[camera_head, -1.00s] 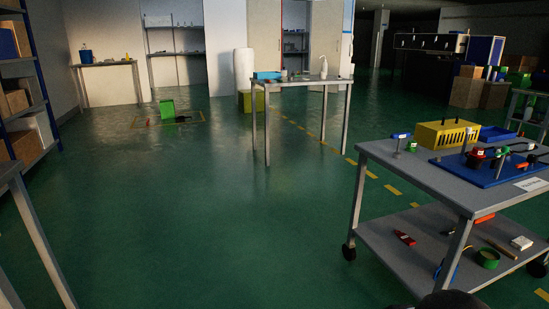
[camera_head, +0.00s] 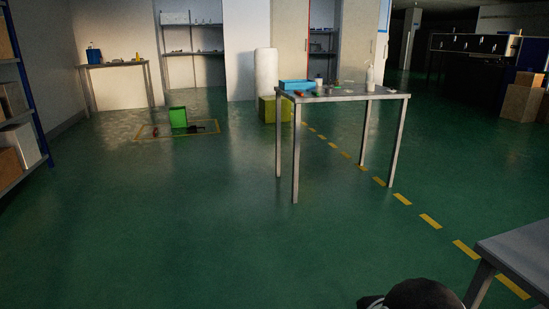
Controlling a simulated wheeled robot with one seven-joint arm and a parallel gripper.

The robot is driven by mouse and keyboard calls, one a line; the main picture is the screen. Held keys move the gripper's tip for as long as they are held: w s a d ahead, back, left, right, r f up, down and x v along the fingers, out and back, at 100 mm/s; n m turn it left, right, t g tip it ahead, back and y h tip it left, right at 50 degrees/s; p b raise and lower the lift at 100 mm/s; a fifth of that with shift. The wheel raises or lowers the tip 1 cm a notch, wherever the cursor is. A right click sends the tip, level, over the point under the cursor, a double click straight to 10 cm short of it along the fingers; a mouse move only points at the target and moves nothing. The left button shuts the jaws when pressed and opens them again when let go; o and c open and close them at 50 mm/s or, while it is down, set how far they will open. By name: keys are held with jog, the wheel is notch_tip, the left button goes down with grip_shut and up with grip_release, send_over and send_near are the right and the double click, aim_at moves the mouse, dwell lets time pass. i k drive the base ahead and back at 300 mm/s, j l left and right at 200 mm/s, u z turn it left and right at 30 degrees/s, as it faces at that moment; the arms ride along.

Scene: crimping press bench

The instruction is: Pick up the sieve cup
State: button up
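I cannot pick out the sieve cup with certainty in the head view. Several small items stand on the middle table (camera_head: 345,95), among them a small whitish upright item (camera_head: 318,81) too small to identify. My gripper does not show. A dark rounded shape at the bottom edge, right of centre, looks like part of my arm.
A blue box (camera_head: 297,85) and a white bottle (camera_head: 370,77) stand on the middle table. A grey table corner (camera_head: 520,250) is close at lower right. A green bin (camera_head: 178,117) stands on the floor at left. The green floor ahead is open.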

aim_at(328, 90)
jog(key=i, duration=2.35)
